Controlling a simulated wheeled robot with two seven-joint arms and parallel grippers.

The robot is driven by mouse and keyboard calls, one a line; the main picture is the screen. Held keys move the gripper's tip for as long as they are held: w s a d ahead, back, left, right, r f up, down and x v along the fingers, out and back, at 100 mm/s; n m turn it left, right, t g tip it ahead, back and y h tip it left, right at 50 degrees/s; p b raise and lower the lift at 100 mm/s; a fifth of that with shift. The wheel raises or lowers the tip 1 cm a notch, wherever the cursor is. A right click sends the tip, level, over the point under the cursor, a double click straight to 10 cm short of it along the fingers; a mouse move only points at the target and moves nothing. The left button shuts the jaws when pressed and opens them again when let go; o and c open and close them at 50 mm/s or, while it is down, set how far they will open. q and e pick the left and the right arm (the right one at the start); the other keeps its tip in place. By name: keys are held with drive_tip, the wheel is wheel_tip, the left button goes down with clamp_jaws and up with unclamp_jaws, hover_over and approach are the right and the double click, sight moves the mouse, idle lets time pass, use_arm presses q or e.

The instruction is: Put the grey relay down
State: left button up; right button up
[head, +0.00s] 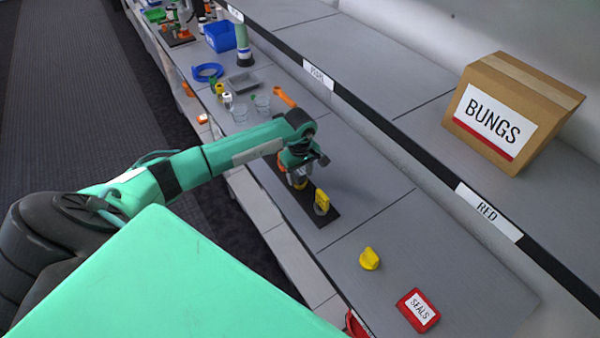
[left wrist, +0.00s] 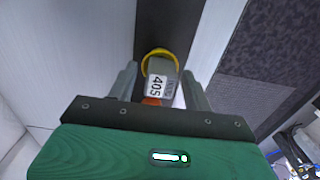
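The grey relay (left wrist: 160,80), with a white label reading 405, shows in the left wrist view between the fingers of my left gripper (left wrist: 160,72). A gap shows on each side of it, so the fingers look open around it. A yellow ring (left wrist: 158,52) shows at the relay's far end, over a dark strip. In the head view my left gripper (head: 299,176) is low over the black strip (head: 322,217), and the relay is mostly hidden there. Whether the relay is seated in the ring I cannot tell. My right gripper is not in view.
A yellow upright piece (head: 321,201) stands on the strip close beside my left gripper. A yellow knob (head: 369,259) and a red SEALS box (head: 418,310) lie nearer. Clear cups (head: 262,104) and a grey tray (head: 243,83) stand farther back. A BUNGS carton (head: 508,112) sits on the raised shelf.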

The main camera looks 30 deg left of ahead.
sight(300, 171)
use_arm(q)
drive_tip(key=shift+r, duration=0.1)
drive_tip(key=shift+r+p, duration=0.2)
drive_tip(key=shift+p, duration=0.15)
wheel_tip(300, 171, up, 12)
drive_tip(key=b, duration=0.5)
drive_tip(key=shift+s+f, duration=0.1)
drive_tip(key=shift+f, duration=0.1)
